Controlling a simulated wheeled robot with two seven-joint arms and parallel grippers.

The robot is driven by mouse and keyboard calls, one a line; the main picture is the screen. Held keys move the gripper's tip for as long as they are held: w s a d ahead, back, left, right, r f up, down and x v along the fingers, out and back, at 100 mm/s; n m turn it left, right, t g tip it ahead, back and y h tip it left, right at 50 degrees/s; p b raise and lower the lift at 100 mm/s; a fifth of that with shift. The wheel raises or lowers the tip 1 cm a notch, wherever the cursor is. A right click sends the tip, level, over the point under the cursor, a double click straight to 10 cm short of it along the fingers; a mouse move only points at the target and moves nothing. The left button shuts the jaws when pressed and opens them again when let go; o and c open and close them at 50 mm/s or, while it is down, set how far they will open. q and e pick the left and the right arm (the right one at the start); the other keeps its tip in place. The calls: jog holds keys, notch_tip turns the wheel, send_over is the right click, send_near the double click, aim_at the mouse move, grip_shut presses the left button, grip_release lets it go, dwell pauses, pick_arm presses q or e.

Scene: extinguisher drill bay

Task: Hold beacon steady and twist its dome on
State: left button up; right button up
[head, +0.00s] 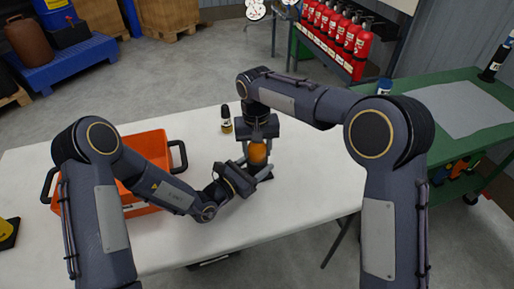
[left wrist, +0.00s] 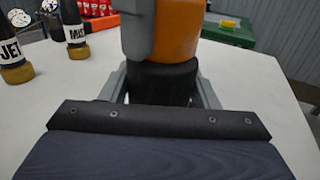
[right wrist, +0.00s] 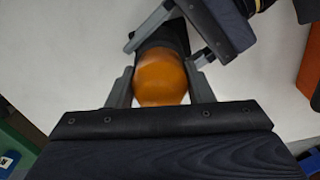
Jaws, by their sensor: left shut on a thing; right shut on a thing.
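The orange dome (head: 257,153) sits on top of the dark beacon base (left wrist: 163,83), which stands on the white table. My left gripper (head: 246,177) is low and shut around the black base from the side; the left wrist view shows its grey fingers on both sides of it. My right gripper (head: 257,143) points down from above and is shut on the dome (right wrist: 160,78), with one finger on each side. The dome looks upright on the base. Whether its thread is engaged cannot be seen.
An orange crate (head: 150,144) with black handles stands at the left of the white table (head: 300,200). Bottles labelled JET (left wrist: 12,50) and MIST (left wrist: 74,30) stand behind the beacon. A green bench (head: 440,90) is at the right. The table's front right is clear.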

jog(key=n, duration=1.1)
jog(key=shift+n, duration=0.5)
jog(key=o, duration=1)
notch_tip(320, 180, up, 12)
jog(key=shift+s+r, duration=0.1)
